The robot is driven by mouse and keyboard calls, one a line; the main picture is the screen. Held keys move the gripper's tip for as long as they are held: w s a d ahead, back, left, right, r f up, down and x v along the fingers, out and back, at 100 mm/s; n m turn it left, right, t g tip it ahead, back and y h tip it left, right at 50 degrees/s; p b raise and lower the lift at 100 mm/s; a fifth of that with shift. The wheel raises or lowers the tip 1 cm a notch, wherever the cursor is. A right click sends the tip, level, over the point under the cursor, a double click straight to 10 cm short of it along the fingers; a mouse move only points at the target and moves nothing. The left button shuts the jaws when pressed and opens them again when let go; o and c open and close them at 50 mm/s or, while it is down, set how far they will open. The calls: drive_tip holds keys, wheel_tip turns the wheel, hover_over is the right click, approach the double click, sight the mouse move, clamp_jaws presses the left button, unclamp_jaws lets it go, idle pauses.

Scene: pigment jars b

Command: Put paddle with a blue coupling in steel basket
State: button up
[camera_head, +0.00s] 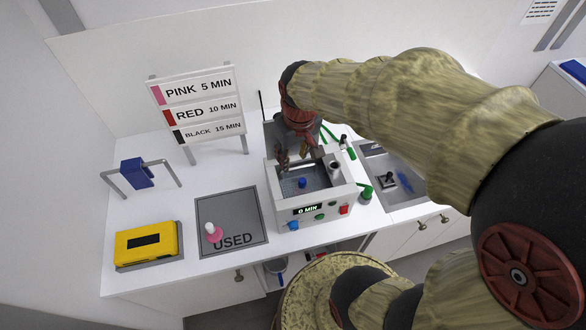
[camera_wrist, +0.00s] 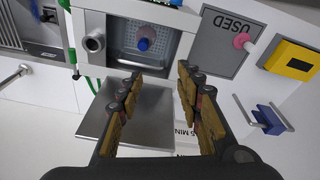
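A blue coupling-like piece (camera_head: 302,183) stands inside the open grey box of the bench device (camera_head: 340,200). I cannot tell whether this is the whole paddle. My gripper (camera_head: 298,152) is above the box, near its back side. In the wrist view my gripper (camera_wrist: 158,76) is open, with nothing between its fingers. The blue piece lies beyond the fingertips, apart from them.
A grey USED mat (camera_head: 231,200) bears a pink-headed piece (camera_head: 214,232). Left are a yellow timer (camera_head: 147,243) and a blue cloth (camera_head: 137,173) on a rack. A sign stand (camera_head: 202,106) stands behind. A steel panel (camera_wrist: 125,118) adjoins the box. Right is a grey tray (camera_head: 405,200).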

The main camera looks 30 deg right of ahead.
drive_tip(key=s+a+r+t, duration=0.3)
drive_tip(key=s+a+r, duration=0.3)
drive_tip(key=s+r, duration=0.4)
drive_tip(key=shift+s+a+r+t, duration=0.15)
drive_tip(key=shift+a+r+t, duration=0.2)
drive_tip(key=shift+r, duration=0.25)
drive_tip(key=shift+f, duration=0.15)
